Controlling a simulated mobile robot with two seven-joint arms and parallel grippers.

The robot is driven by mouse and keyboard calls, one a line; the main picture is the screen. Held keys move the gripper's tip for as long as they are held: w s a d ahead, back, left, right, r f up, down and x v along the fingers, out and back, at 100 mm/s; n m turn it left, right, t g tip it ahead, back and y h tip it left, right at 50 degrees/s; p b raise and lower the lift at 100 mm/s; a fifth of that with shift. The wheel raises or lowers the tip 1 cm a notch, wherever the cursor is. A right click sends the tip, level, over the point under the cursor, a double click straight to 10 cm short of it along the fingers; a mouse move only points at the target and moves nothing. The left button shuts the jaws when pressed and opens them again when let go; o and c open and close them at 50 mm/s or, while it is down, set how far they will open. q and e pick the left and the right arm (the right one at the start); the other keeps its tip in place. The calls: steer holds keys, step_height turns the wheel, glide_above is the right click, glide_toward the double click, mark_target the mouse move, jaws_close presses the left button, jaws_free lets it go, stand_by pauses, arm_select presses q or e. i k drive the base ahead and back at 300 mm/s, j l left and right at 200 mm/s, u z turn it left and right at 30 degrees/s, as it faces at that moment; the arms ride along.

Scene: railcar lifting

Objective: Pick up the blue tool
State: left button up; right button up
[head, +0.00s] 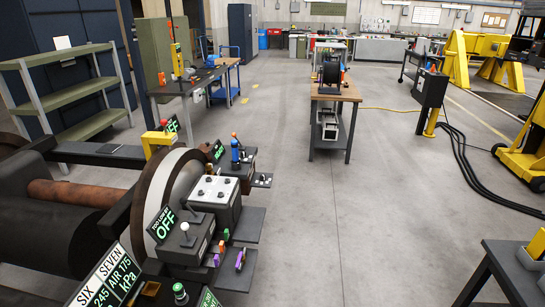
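A small upright blue object (235,154) with an orange-red top stands on the dark control stand, left of the picture's middle. It may be the blue tool, but it is too small for me to tell its exact shape. A blue item (210,61) also shows on the workbench farther back. Small purple pieces (239,260) are near the front edge of the control stand, with orange and green ones close by. Neither of my grippers is in view.
The control stand (213,203) has lever boxes and OFF signs, beside a large wheel (160,200). A wood-topped table (337,91) stands mid-floor. A dark table (510,275) is at lower right. Cables (470,165) lie at right. The central floor (370,220) is clear.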

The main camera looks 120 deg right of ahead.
mark_target(234, 145)
steer(key=z, duration=3.85)
steer(key=i+l+u, duration=0.1)
steer(key=u, duration=0.3)
steer(key=l+u, duration=0.1)
steer(key=u, duration=0.35)
steer(key=i+l+u, duration=0.1)
steer(key=u, duration=0.3)
steer(key=i+l+u, duration=0.1)
steer(key=l+u, duration=0.2)
steer(key=l, duration=0.2)
steer(key=l+u, duration=0.35)
steer(key=l, duration=0.2)
steer(key=l+u, duration=0.3)
steer(key=l, duration=1.35)
steer(key=k+l+u, duration=0.1)
steer(key=l, duration=1.75)
steer(key=i, duration=0.05)
